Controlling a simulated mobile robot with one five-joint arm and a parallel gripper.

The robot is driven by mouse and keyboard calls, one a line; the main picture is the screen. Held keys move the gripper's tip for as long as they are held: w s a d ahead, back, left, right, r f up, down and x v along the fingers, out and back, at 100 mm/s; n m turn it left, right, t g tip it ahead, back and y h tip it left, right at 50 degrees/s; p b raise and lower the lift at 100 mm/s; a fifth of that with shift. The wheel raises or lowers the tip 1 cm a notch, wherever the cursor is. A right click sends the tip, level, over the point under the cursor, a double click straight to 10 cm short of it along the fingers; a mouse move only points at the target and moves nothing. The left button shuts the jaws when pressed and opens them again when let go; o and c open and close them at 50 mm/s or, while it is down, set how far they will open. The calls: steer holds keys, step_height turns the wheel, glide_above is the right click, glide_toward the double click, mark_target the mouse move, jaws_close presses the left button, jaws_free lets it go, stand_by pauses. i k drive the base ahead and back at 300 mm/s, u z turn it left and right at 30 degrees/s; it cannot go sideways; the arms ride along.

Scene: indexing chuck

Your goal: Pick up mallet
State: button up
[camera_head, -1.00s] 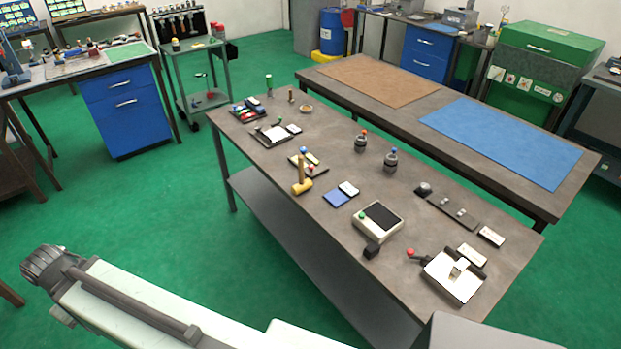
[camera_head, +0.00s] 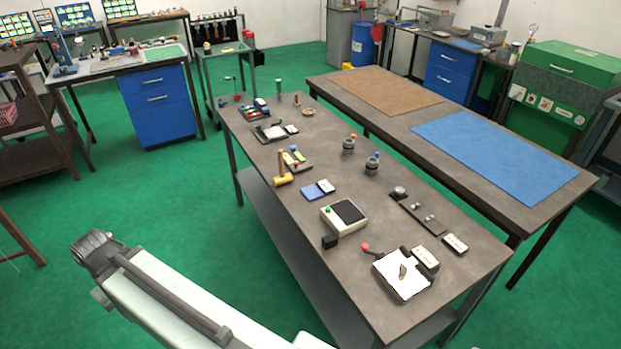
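The mallet (camera_head: 283,179) stands near the left long edge of the grey-brown workbench (camera_head: 307,233), about midway along it. Its yellow head lies on the bench top and its tan handle points up. A small tray with coloured pieces (camera_head: 296,158) lies right behind it. One of my pale arm links, with a dark joint at its end, crosses the lower left, well apart from the mallet over the green floor. My gripper's fingers do not show.
Close to the mallet lie a blue square and white card (camera_head: 310,192). A box with a dark screen (camera_head: 345,216) and a white plate fixture (camera_head: 402,276) stand nearer. A second table (camera_head: 450,120) adjoins the right side. Green floor is open left of the bench.

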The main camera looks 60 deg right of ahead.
mark_target(282, 180)
steer(key=u, duration=0.2)
steer(key=i, duration=0.8)
steer(key=z, duration=0.2)
steer(key=k, duration=0.8)
steer(key=u, duration=0.15)
steer(key=i, duration=0.9)
steer(key=z, duration=0.1)
